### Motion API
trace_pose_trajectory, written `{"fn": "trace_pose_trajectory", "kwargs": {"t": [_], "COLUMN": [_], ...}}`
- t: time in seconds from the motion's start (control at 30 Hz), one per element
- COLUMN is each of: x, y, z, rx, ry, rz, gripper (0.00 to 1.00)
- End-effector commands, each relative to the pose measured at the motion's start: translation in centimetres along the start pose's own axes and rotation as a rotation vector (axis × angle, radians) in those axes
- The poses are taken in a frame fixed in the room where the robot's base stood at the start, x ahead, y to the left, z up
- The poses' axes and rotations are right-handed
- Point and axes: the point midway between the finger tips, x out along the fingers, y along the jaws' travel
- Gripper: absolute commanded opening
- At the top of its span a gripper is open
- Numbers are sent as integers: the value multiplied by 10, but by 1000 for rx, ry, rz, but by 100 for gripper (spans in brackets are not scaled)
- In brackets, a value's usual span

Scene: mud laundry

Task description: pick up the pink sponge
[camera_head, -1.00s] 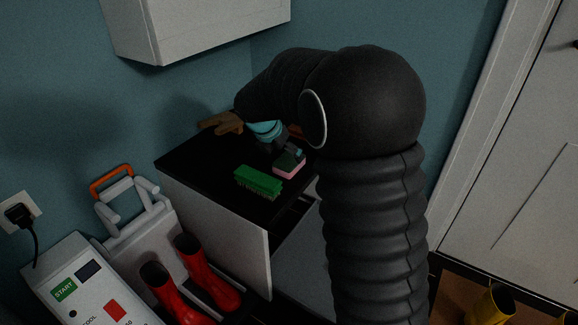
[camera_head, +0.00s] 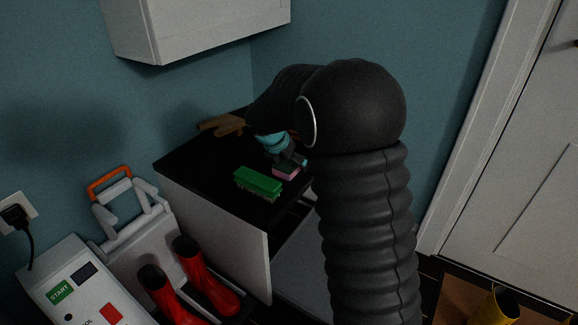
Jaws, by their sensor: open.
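The pink sponge (camera_head: 285,172) lies on the black top of a cabinet (camera_head: 205,160), to the right of a green brush (camera_head: 257,182). Only part of its pink side shows, because my gripper covers its upper face. My gripper (camera_head: 296,164) reaches down from the arm, with teal and dark parts, and its fingers are over or at the sponge. The fingertips are small and dark, and I cannot tell whether they touch the sponge. The gripper is open.
The green brush sits close beside the sponge. A brown glove-like item (camera_head: 222,124) lies at the back of the top. A white wall cabinet (camera_head: 205,28) hangs above. Red boots (camera_head: 203,276) and a white appliance (camera_head: 80,285) stand at lower left.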

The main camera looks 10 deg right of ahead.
Motion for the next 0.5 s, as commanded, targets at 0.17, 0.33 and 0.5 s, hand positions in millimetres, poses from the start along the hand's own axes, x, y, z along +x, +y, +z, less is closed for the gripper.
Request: {"fn": "trace_pose_trajectory", "kwargs": {"t": [0.17, 0.33, 0.5], "x": [1, 3, 4], "y": [0, 0, 0], "z": [-1, -2, -3], "rx": [0, 0, 0], "ry": [1, 1, 1], "rz": [-1, -2, -1], "gripper": [97, 97, 97]}}
